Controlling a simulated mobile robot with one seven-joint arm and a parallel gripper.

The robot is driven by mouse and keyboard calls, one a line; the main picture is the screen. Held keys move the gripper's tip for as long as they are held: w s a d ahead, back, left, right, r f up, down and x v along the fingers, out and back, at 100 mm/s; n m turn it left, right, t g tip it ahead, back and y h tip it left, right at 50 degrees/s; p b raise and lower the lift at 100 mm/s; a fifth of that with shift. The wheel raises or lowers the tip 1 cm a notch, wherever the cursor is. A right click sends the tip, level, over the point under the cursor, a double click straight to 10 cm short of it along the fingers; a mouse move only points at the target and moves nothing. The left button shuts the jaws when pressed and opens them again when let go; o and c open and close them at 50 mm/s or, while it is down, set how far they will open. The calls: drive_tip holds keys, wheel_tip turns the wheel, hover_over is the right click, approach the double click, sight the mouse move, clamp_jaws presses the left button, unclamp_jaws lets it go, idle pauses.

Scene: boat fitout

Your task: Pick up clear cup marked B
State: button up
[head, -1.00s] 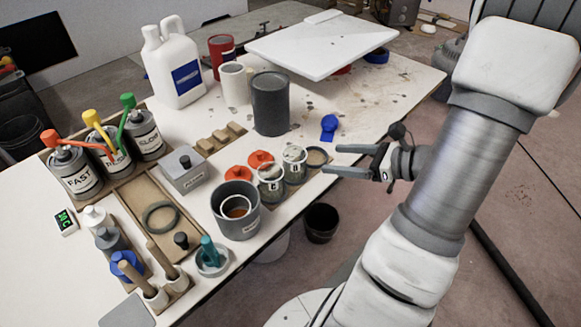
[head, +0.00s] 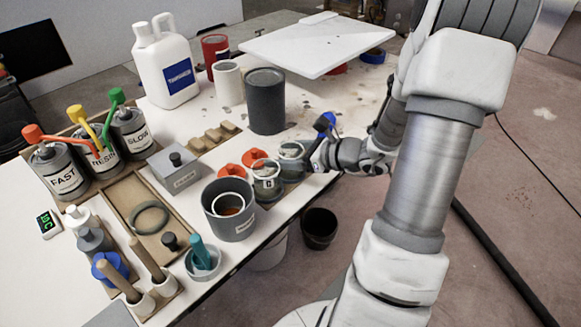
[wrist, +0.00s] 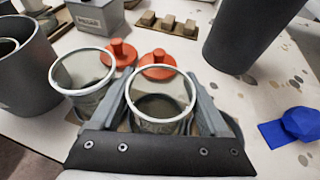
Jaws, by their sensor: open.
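Two clear cups with pale rims stand side by side near the table's front edge. The left cup (head: 267,181) carries a dark mark; it also shows in the wrist view (wrist: 84,88). The right cup (head: 291,151) is partly covered by my gripper in the head view. In the wrist view the right cup (wrist: 160,123) stands between my fingers, one on each side. I cannot read with certainty which cup bears the B. My gripper (head: 308,157) is open and low around the right cup (wrist: 158,95). Finger contact cannot be told.
Two orange knobbed pieces (wrist: 158,66) sit just behind the cups. A grey pot (head: 230,222) is close on the left, a tall dark grey can (head: 266,105) behind. A blue object (head: 325,122) lies to the right. A white board (head: 315,47) lies further back.

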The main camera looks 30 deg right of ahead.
drive_tip(key=shift+w+a+f, duration=0.1)
drive_tip(key=shift+w+a, duration=0.05)
drive_tip(key=shift+w, duration=0.05)
drive_tip(key=c, duration=1)
